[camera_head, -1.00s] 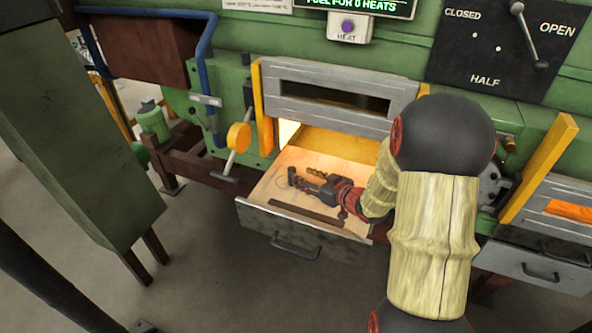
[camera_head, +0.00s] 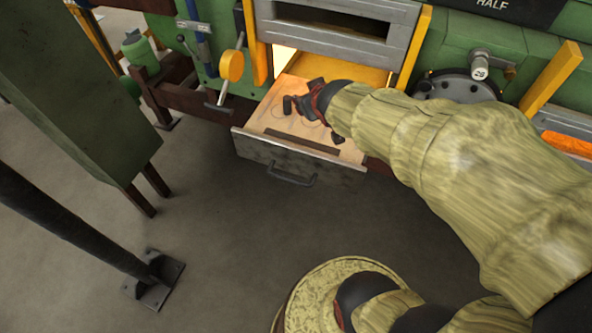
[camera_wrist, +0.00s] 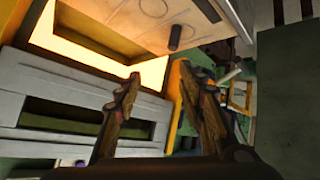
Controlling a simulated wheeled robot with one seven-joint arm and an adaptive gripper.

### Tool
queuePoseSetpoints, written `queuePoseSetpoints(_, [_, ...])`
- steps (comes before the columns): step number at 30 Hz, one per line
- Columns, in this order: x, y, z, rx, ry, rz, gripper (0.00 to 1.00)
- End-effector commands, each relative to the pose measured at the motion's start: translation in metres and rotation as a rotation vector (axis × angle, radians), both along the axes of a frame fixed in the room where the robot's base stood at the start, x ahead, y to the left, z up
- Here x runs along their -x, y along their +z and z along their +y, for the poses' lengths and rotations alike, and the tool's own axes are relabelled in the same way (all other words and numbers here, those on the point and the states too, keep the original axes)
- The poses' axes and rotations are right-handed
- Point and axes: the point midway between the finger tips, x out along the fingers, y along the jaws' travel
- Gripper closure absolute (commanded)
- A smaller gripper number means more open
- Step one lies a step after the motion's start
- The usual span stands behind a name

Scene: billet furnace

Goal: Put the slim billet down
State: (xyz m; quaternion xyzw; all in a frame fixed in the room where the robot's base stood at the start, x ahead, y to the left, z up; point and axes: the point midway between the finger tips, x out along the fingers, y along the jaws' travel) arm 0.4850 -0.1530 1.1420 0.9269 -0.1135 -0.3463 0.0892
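A small dark cylinder that looks like the slim billet (camera_head: 287,105) stands on the pale floor of the pulled-out drawer (camera_head: 262,122), at its left side. It also shows in the wrist view (camera_wrist: 175,37), beyond my fingertips. My gripper (camera_head: 304,104) is over the drawer, just right of the cylinder; the head view shows its fingers poorly. In the wrist view its two fingers (camera_wrist: 158,72) are apart with nothing between them. The cylinder appears clear of both fingers. A contact hidden from the head view cannot be ruled out.
A flat dark bar (camera_head: 302,143) lies along the drawer front, above the handle (camera_head: 291,176). Behind the drawer are the glowing furnace mouth and the raised grey door (camera_head: 335,35). A yellow-knobbed lever (camera_head: 231,66) stands left. Free floor lies in front.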

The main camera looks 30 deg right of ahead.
Motion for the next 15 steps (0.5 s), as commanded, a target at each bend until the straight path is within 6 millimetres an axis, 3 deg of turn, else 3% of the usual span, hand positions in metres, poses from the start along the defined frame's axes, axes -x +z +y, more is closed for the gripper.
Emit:
queuePoseSetpoints(3, [0.051, 0.015, 0.046, -0.064, -0.010, 0.090, 0.61])
queuePoseSetpoints(9, [0.139, 0.016, 0.118, -0.201, 0.045, 0.260, 0.61])
queuePoseSetpoints(12, [0.169, 0.015, 0.140, -0.244, 0.080, 0.318, 0.61])
queuePoseSetpoints(15, [0.185, 0.014, 0.151, -0.267, 0.100, 0.351, 0.61])
